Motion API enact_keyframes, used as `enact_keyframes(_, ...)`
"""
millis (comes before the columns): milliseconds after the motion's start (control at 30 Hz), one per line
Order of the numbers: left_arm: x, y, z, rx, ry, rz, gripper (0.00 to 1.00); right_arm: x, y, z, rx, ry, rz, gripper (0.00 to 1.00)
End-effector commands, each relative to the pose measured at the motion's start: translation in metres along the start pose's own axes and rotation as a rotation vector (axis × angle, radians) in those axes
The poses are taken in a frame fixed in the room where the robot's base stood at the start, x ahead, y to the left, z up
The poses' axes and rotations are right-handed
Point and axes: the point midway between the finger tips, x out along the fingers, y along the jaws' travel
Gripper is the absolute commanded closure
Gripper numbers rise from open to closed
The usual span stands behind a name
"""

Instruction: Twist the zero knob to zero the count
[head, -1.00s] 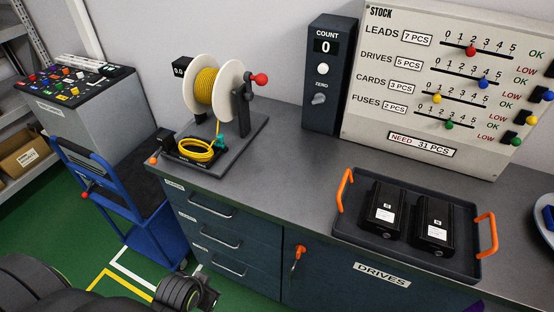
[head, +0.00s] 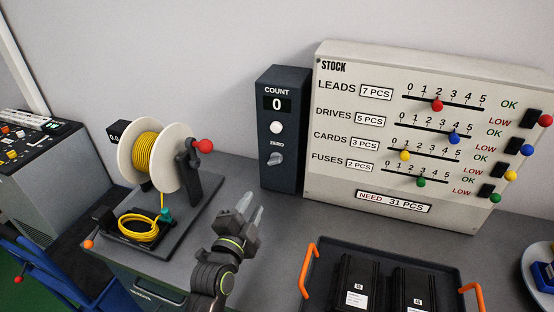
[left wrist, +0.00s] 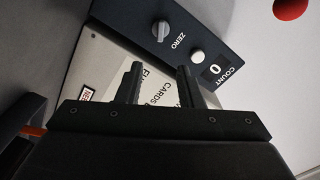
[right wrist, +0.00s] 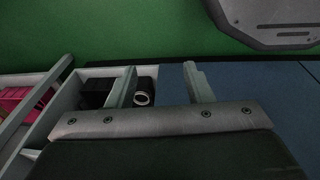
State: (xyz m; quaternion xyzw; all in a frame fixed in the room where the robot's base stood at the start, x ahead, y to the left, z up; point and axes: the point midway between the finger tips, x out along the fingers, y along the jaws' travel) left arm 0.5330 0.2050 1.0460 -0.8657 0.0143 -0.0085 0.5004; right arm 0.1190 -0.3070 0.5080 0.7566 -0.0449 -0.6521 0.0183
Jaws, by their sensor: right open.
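The zero knob (head: 275,159) is a small grey knob on the dark count box (head: 282,180), under the word ZERO. The count window (head: 277,104) above it reads 0, and a white button (head: 276,127) sits between them. The knob also shows in the left wrist view (left wrist: 160,31), beyond the fingers. My left gripper (head: 249,212) is in front of and below the box, apart from the knob, with its fingers spread and empty. My right gripper (right wrist: 160,85) shows only in its wrist view, open, with nothing between its fingers.
A stock board (head: 350,190) with coloured sliders stands right of the box. A yellow cable reel (head: 146,160) with a red-ended crank is at left. A dark tray (head: 380,252) with orange handles holds black drives (head: 357,280). Bare bench lies before the box.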

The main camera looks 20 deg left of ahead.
Motion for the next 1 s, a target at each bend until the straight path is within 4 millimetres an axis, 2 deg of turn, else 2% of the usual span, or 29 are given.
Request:
enact_keyframes(133,0.018,-0.003,-0.002,0.002,0.001,0.003,0.66,-0.014,0.001,0.037,0.007,-0.055,0.001,0.53)
enact_keyframes(267,0.038,-0.003,-0.002,0.002,0.001,0.004,0.66,-0.025,0.003,0.056,0.01,-0.085,0.002,0.53)
enact_keyframes(367,0.054,-0.003,-0.002,0.003,0.0,0.004,0.66,-0.03,0.003,0.053,0.009,-0.082,0.002,0.53)
enact_keyframes(533,0.081,-0.002,-0.001,0.003,0.0,0.004,0.66,-0.034,0.003,0.023,0.005,-0.039,0.0,0.53)
enact_keyframes(633,0.097,-0.001,-0.001,0.002,0.0,0.004,0.66,-0.035,0.003,0.012,0.004,-0.022,0.0,0.53)
enact_keyframes(767,0.119,0.0,0.0,0.003,0.001,0.003,0.66,-0.035,0.003,0.014,0.004,-0.026,0.0,0.53)
enact_keyframes(1000,0.154,0.002,0.001,0.001,0.001,0.003,0.66,-0.031,0.003,0.031,0.007,-0.049,0.001,0.53)
